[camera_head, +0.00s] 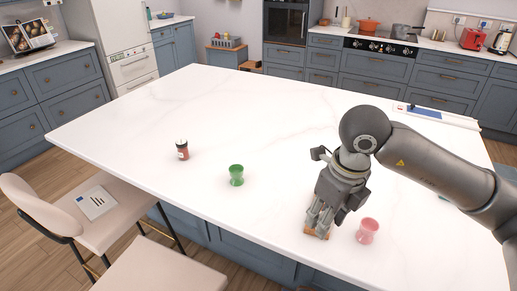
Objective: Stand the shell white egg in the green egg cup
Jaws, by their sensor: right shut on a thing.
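The green egg cup (236,175) stands upright and looks empty on the white island top, left of my right gripper. My right gripper (319,222) points down and is shut, low over a small wooden piece (317,232) near the island's front edge. The shell white egg cannot be made out; the fingers hide what is between them, and the egg appears to be held there. My left gripper is not in view.
A pink egg cup (367,231) stands close to the right of my right gripper. Pale chairs (95,205) stand at the front left.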

